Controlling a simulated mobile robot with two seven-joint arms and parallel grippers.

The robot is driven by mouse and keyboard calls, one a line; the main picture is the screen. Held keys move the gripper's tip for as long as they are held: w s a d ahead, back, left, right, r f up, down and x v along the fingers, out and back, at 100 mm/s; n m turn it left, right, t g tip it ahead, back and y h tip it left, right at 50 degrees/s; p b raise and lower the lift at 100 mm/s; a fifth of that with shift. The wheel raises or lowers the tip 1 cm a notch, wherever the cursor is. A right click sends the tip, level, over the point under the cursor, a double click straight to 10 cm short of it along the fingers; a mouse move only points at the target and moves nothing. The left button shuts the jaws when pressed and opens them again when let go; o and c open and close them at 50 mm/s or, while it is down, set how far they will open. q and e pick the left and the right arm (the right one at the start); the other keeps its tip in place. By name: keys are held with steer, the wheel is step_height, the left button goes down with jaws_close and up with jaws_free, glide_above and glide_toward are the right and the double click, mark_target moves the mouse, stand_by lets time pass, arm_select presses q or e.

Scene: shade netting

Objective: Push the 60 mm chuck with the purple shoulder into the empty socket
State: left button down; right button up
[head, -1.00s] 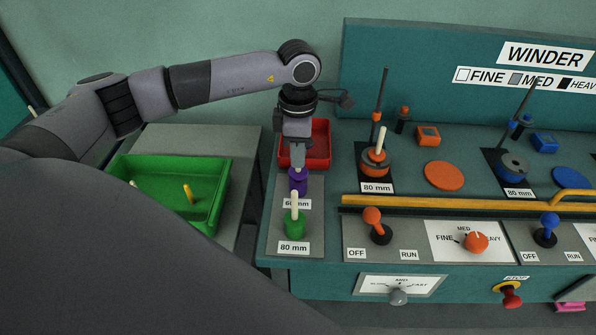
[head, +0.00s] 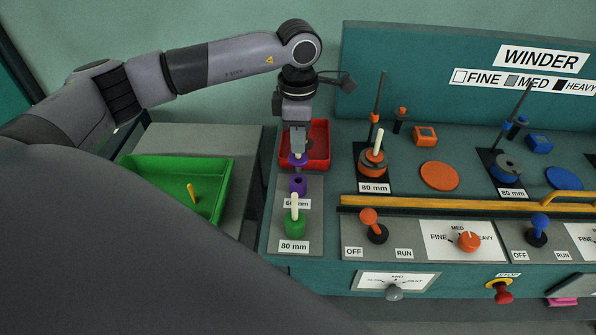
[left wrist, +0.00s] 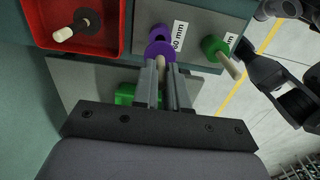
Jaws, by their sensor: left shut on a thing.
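My left gripper (head: 298,150) is shut on the purple-shouldered chuck (head: 298,161), whose pale shank is between the fingers. The left wrist view shows the chuck's purple disc (left wrist: 160,51) just beyond my left fingertips (left wrist: 161,66). The empty purple socket (head: 298,185) stands upright on the grey strip by the 60 mm label. Its dark hole shows at the top, and it is also in the left wrist view (left wrist: 160,33). In the head view the chuck appears above and behind the socket, apart from it. My right gripper is not in view.
A green socket (head: 295,224) holding a pale chuck stands in front, by the 80 mm label. A red tray (head: 321,158) behind holds a dark-shouldered chuck (left wrist: 88,21). A green tray (head: 165,166) is at left. A yellow rail (head: 450,205) crosses the panel at right.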

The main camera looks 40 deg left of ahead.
arm_select(q)
steer(key=shift+r, duration=0.1)
stand_by(0.4)
steer(key=shift+r+p, duration=1.3)
steer(key=shift+r, duration=0.65)
steer(key=shift+w, duration=0.1)
